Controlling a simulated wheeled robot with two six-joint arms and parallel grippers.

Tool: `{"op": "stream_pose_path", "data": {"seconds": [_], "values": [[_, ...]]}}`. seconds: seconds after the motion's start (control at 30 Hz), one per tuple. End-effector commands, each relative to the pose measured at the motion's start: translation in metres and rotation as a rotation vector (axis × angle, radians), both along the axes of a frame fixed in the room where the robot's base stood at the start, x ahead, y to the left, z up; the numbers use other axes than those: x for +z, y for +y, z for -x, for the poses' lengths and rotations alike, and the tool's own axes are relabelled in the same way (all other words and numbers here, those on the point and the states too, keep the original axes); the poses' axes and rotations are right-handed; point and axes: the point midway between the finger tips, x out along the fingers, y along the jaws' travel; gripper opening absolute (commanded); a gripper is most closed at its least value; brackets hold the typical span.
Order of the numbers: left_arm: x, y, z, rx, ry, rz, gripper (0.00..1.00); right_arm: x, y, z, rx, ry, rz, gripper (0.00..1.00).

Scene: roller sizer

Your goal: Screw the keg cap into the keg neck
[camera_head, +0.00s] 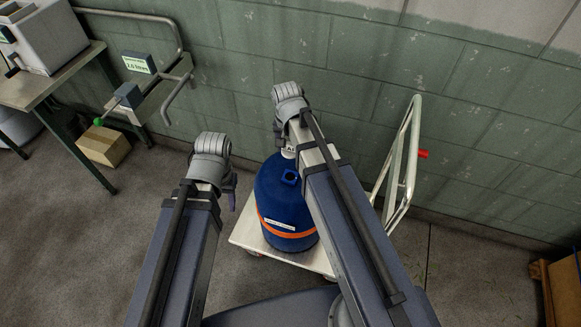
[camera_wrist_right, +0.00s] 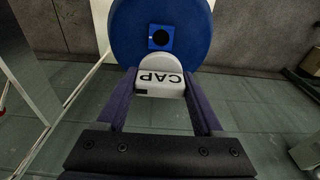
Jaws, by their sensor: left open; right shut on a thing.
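The blue keg (camera_head: 275,202) stands upright with an orange band and a white label low on its side. A square boss with a dark round hole (camera_wrist_right: 160,37) shows on it in the right wrist view. My right gripper (camera_wrist_right: 160,80) is shut on the white keg cap (camera_wrist_right: 160,88), marked CAP, which reads upside down there. The cap (camera_head: 289,152) also shows beside the keg's top in the head view, partly hidden by my right arm. I cannot tell whether the cap touches the keg. My left gripper (camera_head: 232,193) is open, left of the keg and apart from it.
The keg stands on a white trolley (camera_head: 243,235) with an upright handle (camera_head: 404,160) at right. A green block wall (camera_head: 300,60) is close behind. A bench (camera_head: 45,85), a frame with a sign (camera_head: 137,64) and a cardboard box (camera_head: 103,146) are at left.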

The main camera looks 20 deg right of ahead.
Motion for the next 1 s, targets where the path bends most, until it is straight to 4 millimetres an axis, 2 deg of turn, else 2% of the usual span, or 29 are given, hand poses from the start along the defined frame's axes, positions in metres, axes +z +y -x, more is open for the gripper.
{"op": "stream_pose_path", "data": {"seconds": [0.03, 0.1, 0.2, 0.63, 1.0], "values": [[-0.029, 0.000, 0.000, 0.000, 0.000, 0.000, 0.50, -0.029, 0.000, 0.000, 0.000, 0.000, 0.000, 0.14], [-0.043, 0.000, 0.000, 0.000, 0.000, 0.000, 0.50, -0.043, 0.000, 0.000, 0.000, 0.000, 0.000, 0.14], [-0.054, 0.000, 0.000, 0.000, 0.000, 0.000, 0.50, -0.054, 0.000, 0.000, 0.000, 0.000, 0.000, 0.14], [-0.053, 0.000, 0.000, 0.000, 0.000, 0.000, 0.50, -0.053, 0.000, 0.000, 0.000, 0.000, 0.000, 0.14], [-0.072, 0.000, 0.000, 0.000, 0.000, 0.000, 0.50, -0.072, 0.000, 0.000, 0.000, 0.000, 0.000, 0.14]]}}
